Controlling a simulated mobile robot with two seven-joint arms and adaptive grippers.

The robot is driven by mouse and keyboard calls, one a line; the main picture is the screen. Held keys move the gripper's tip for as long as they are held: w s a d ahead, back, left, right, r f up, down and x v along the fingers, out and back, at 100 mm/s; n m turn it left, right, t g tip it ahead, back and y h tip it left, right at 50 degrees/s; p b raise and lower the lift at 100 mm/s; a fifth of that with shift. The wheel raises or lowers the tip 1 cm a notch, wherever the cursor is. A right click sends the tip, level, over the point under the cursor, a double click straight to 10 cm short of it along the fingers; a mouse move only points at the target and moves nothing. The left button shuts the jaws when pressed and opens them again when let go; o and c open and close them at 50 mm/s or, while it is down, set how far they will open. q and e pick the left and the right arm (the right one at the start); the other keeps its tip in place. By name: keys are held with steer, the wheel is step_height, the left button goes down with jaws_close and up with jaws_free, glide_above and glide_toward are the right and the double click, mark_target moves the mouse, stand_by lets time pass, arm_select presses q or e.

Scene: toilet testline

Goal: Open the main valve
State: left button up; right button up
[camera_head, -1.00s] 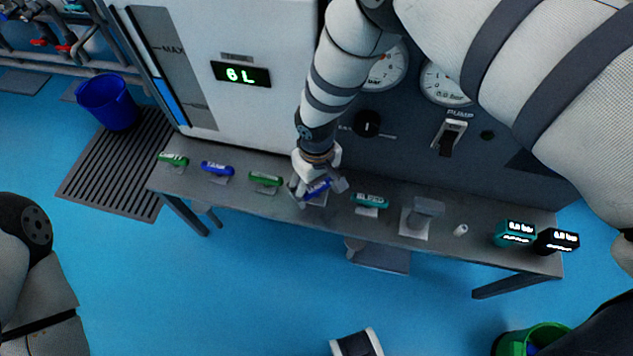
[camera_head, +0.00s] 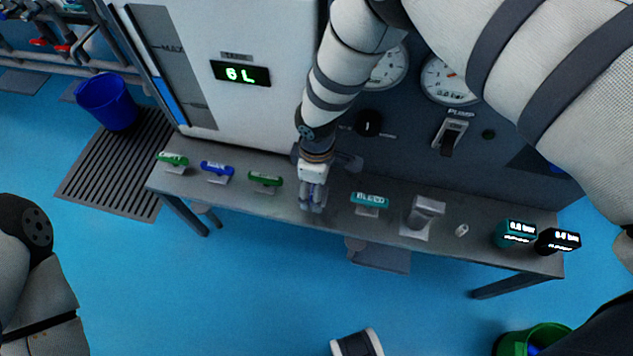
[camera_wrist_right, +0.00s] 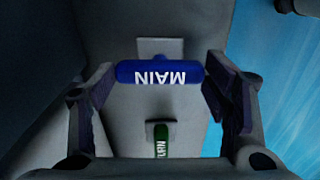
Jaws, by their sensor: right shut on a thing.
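The main valve's blue handle, marked MAIN (camera_wrist_right: 160,73), shows in the right wrist view, lying crosswise between the two fingers of my right gripper. Its lettering reads upside down there, and a pale mount shows behind it. In the head view my right gripper (camera_head: 312,203) points down over the bench between the green handle (camera_head: 265,179) and the teal BLEED handle (camera_head: 369,200). It is shut on the main valve handle, which it hides in that view. My left gripper is out of view; only part of the left arm shows at the left edge.
The narrow grey bench (camera_head: 335,222) also carries a blue TANK handle (camera_head: 217,168), another green handle (camera_head: 172,160), a grey lever block (camera_head: 424,212) and two small displays (camera_head: 516,233). The panel (camera_head: 410,120) with gauges and a PUMP switch stands close behind.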

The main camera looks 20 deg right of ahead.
stand_by(0.4)
steer(key=o, duration=1.2)
steer(key=shift+c, duration=0.2)
step_height(320, 180, up, 12)
